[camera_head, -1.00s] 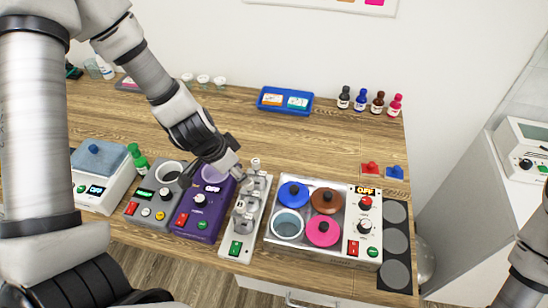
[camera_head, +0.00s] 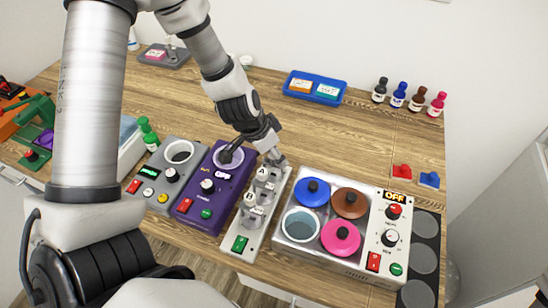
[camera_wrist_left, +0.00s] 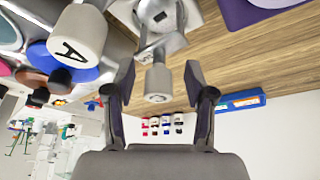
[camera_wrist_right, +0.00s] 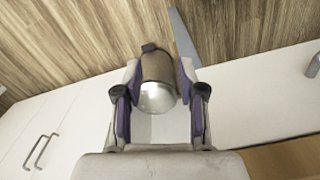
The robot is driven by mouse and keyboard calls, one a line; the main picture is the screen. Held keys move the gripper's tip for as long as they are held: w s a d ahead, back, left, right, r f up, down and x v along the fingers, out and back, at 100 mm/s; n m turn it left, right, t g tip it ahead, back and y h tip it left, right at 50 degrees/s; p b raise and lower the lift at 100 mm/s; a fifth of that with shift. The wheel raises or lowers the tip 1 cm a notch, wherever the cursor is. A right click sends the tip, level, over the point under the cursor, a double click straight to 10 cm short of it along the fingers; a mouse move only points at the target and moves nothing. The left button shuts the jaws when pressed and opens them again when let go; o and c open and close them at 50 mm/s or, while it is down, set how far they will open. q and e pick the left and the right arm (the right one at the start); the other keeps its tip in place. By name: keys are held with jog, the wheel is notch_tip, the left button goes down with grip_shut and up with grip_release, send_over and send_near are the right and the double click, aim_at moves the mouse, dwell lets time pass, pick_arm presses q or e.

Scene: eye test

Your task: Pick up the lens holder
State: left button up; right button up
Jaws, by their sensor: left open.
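A narrow white machine (camera_head: 240,222) with grey cylinders stands at the middle of the bench's front. One cylinder marked A (camera_head: 262,173) also shows in the left wrist view (camera_wrist_left: 78,36). My left gripper (camera_head: 281,162) is over the machine's back end. In the left wrist view its open fingers (camera_wrist_left: 161,100) stand either side of a pale grey cylindrical piece (camera_wrist_left: 158,82), apparently the lens holder; I cannot be sure. Contact is not clear. My right gripper (camera_wrist_right: 158,112) is open; a brown, shiny-domed object (camera_wrist_right: 157,85) shows between its fingers, apparently beyond them.
A purple device (camera_head: 204,186) stands left of the white machine. A steel tray device (camera_head: 312,256) with blue, brown and pink lids is to its right. Small red (camera_head: 402,171) and blue (camera_head: 429,179) pieces lie at the right.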

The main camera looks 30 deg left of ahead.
pick_arm(q)
jog(key=shift+s+r, duration=0.2)
jog(key=shift+s, duration=0.15)
grip_shut()
jog(key=shift+w+f, duration=0.1)
